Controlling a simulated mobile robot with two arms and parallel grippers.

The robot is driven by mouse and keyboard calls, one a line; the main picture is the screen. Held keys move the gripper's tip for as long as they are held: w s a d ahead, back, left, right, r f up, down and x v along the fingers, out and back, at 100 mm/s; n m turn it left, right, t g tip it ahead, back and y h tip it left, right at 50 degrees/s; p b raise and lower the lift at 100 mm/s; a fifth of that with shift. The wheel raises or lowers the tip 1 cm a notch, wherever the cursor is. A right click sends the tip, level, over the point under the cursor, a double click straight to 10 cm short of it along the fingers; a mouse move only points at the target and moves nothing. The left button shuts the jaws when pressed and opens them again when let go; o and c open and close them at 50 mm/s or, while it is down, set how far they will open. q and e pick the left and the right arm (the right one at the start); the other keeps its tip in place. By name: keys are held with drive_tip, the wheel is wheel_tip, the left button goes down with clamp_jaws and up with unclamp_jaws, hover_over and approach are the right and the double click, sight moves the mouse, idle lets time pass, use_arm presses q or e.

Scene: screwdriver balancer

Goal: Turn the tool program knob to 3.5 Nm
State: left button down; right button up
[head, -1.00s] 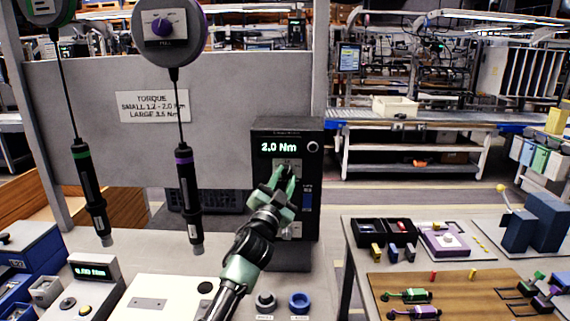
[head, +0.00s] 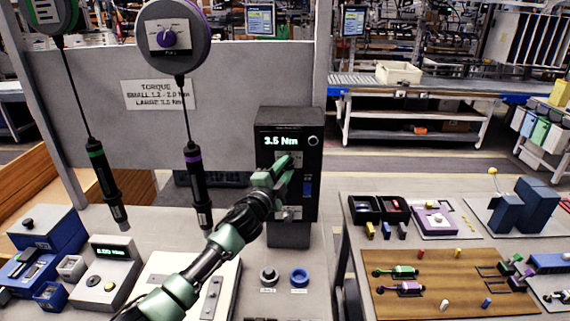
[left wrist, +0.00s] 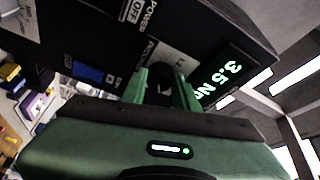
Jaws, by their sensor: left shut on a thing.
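The dark tool controller box (head: 308,130) stands on the bench with its display (head: 282,141) reading 3.5 Nm. The display also shows 3.5 N at the right in the left wrist view (left wrist: 226,78), partly cut by the gripper. My left gripper (head: 280,170) is at the box's front panel, just below the display. In the left wrist view its green fingers (left wrist: 160,88) are shut on the dark program knob (left wrist: 160,84). The knob is hidden in the head view. My right gripper is not in view.
Two hanging screwdrivers, one green-banded (head: 107,188) and one purple-banded (head: 196,185), hang left of my arm. A torque sign (head: 158,94) is on the grey panel. A torque tester (head: 105,268) stands at the left.

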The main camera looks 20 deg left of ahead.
use_arm(q)
drive_tip(key=shift+f, duration=0.1)
idle(0.3)
drive_tip(key=c, duration=1.1)
unclamp_jaws()
drive_tip(key=shift+s, duration=0.55)
drive_tip(key=s, duration=0.2)
drive_tip(key=s+b, duration=0.1)
drive_tip(key=s, duration=0.3)
drive_tip(key=shift+s+a+f+b, duration=0.25)
drive_tip(key=shift+s+a+b, duration=0.1)
drive_tip(key=shift+a+b, duration=0.05)
